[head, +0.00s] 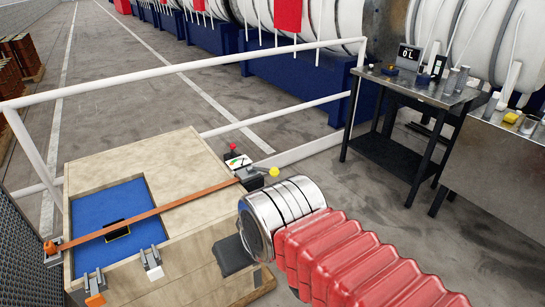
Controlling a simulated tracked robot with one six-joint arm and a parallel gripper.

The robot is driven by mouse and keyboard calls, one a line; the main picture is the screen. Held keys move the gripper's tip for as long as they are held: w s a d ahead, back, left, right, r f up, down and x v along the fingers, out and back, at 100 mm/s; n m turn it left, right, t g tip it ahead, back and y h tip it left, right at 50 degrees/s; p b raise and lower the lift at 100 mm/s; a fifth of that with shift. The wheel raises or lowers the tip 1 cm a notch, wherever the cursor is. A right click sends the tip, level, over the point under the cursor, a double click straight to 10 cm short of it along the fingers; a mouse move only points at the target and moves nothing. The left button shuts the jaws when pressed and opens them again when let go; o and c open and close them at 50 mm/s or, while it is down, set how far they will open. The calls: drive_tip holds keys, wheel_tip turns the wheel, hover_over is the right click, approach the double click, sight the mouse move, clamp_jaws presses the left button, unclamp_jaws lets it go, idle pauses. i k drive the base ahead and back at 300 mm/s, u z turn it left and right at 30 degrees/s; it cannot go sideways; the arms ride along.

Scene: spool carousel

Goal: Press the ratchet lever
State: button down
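An orange-brown strap (165,208) runs across a wooden crate (200,160) to a small dark ratchet (249,178) at the crate's right edge. A lever with a yellow knob (274,171) sticks out to the right from the ratchet. My arm, with red bellows and a silver wrist, comes in from the lower right. The wrist is below the lever in the picture, and a gap shows between them. A dark part (232,255) at its left end seems to be my gripper. Its fingers cannot be made out, and I see nothing held.
A blue recess (92,253) with a black piece lies in the crate top. A small gauge panel (238,162) with a red knob stands behind the ratchet. White rails (170,71) surround the crate. A dark metal table (425,90) with tools stands at the right. Open floor lies between.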

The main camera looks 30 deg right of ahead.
sight(274, 171)
drive_tip(key=i, duration=0.9)
drive_tip(key=u, duration=0.05)
